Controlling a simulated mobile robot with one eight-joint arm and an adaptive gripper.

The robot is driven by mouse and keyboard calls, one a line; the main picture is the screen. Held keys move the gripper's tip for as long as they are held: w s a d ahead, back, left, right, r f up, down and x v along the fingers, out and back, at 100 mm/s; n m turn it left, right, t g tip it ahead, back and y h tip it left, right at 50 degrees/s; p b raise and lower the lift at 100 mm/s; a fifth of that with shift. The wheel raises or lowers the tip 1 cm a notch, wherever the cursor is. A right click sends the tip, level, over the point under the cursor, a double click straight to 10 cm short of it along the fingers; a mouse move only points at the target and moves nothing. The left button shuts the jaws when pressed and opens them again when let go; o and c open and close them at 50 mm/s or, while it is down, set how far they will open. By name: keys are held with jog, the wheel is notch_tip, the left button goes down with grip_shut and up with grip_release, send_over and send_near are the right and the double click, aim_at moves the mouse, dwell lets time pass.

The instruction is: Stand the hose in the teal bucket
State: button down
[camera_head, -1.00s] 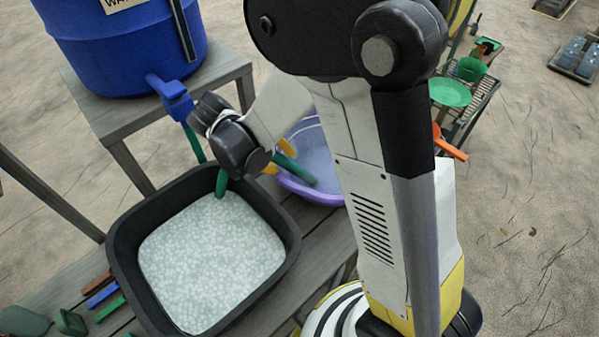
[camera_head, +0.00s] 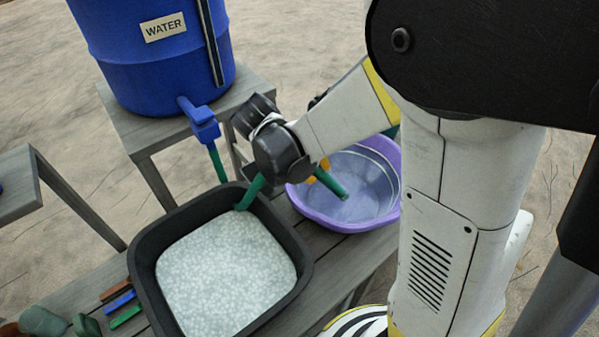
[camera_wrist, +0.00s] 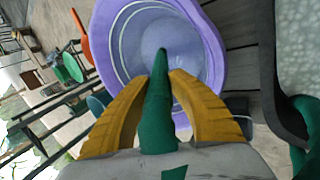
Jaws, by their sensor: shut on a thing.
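The green hose (camera_head: 254,191) runs from the blue barrel's tap, dips over the black tub's rim and passes through my gripper (camera_head: 318,174). The yellow fingers are shut on it near its free end, which sticks out over the purple basin. In the wrist view the hose (camera_wrist: 157,115) sits between both fingers (camera_wrist: 161,80), its tip toward the basin. No whole teal bucket is plain in view. A small teal patch (camera_head: 392,131) shows behind my arm, and another teal piece (camera_wrist: 97,103) beside the left finger; I cannot tell whether either is the bucket.
The purple basin (camera_head: 313,205) stands on the bench right of the black tub (camera_head: 300,262), which is full of pale, speckled material. The blue water barrel (camera_head: 150,75) stands on a stool behind. Coloured tools lie left of the tub. My arm hides the right side.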

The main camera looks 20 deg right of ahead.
jog(key=s+d+r+p, duration=0.3)
jog(key=d+r, duration=0.2)
jog(key=d, duration=0.1)
jog(key=p+v, duration=0.5)
jog(key=v, duration=0.4)
jog(key=shift+s+p, duration=0.25)
jog(key=shift+p, duration=0.1)
jog(key=shift+w+a+r, duration=0.1)
jog(key=shift+a, duration=0.05)
